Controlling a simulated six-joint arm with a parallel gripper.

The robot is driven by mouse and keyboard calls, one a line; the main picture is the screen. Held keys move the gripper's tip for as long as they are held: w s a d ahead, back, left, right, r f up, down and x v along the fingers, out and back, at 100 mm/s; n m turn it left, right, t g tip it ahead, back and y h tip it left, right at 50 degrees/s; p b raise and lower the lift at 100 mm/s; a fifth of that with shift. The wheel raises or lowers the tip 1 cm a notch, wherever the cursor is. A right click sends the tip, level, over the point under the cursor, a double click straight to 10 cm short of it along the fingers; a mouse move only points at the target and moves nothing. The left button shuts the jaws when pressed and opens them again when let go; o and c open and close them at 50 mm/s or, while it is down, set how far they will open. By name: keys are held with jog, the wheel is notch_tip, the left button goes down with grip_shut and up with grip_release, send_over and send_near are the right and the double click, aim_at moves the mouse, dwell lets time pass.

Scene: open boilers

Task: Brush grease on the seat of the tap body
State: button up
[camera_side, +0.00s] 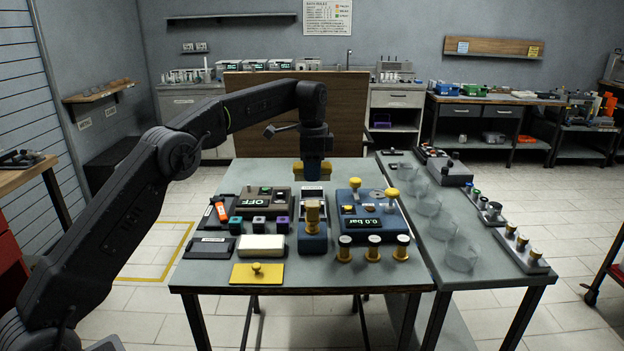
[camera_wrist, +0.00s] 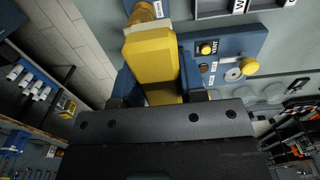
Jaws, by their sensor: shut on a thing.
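My gripper (camera_side: 313,172) is over the back of the grey table, pointing down. In the wrist view it is shut on a yellow block-shaped tool (camera_wrist: 151,58), seemingly the grease brush. A pale strip shows at the tool's far end, beside a brass part (camera_wrist: 143,12); I cannot tell whether they touch. The fingertips are partly hidden.
A blue test box (camera_side: 365,224) reading 0.0 bar with yellow knobs stands right of the tap body. A dark box marked OFF (camera_side: 263,203) is to the left. Clear beakers (camera_side: 461,256) line the right table.

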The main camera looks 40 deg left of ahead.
jog(key=shift+r, duration=1.45)
jog(key=shift+a, duration=0.1)
